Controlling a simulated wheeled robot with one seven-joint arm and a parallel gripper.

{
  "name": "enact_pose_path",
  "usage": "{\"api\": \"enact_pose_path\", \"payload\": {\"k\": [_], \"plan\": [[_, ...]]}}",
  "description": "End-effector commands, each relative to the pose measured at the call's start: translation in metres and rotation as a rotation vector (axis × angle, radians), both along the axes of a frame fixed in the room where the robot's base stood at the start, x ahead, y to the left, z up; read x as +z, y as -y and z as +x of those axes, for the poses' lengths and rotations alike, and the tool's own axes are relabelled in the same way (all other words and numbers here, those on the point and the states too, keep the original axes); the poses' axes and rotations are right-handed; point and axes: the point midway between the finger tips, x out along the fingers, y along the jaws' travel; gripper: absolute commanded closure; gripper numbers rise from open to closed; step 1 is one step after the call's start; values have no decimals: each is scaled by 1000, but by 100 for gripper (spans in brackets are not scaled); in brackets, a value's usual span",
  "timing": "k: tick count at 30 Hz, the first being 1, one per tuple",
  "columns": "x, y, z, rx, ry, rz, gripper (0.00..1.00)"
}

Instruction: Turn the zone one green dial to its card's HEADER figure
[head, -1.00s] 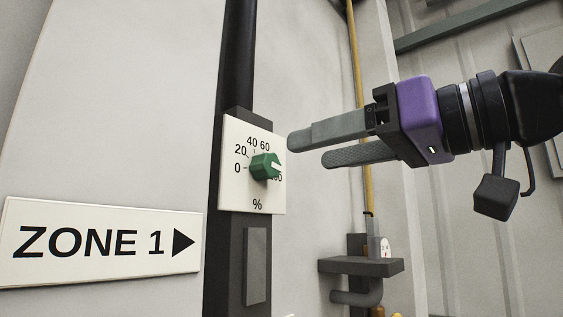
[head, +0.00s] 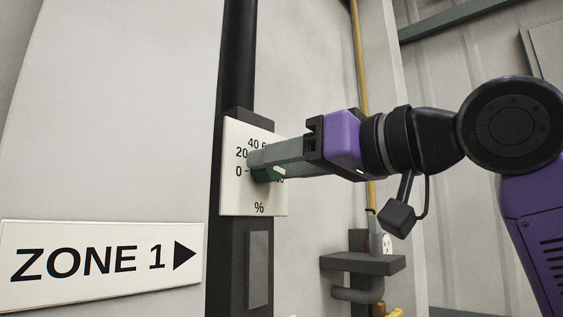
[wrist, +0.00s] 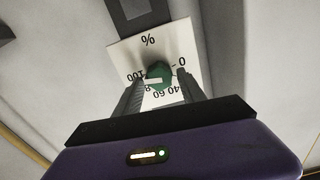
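The green dial (head: 268,175) sits on a white plate (head: 237,198) marked in % from 0 to 100, on a dark post right of the ZONE 1 sign (head: 100,262). In the wrist view the dial (wrist: 160,70) appears upside down, its white pointer mark toward the 80–100 side. My gripper (wrist: 160,77) is open, with one finger on each side of the dial and gaps showing. In the head view my gripper (head: 258,166) covers much of the dial and the upper right figures. No card with a HEADER figure is in view.
A grey shelf bracket (head: 362,262) with a pipe beneath and a small white gauge or tag (head: 387,243) stands right of the post. A yellow pipe (head: 360,60) runs vertically behind my wrist. The wall left of the post is bare above the sign.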

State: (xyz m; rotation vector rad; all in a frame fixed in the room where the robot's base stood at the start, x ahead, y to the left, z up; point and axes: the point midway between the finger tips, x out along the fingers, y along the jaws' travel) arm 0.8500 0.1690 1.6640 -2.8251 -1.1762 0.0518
Motion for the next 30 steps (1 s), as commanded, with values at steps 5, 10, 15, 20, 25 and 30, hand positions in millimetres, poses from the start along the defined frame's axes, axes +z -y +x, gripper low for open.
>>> {"api": "enact_pose_path", "payload": {"k": [5,10,15,20,25,30], "plan": [[0,0,0,0,0,0,90],[0,0,0,0,1,-1,100],[0,0,0,0,19,-19,100],[0,0,-1,0,67,-67,100],[0,-1,-1,0,155,-154,100],[0,-1,-2,0,266,-264,100]]}}
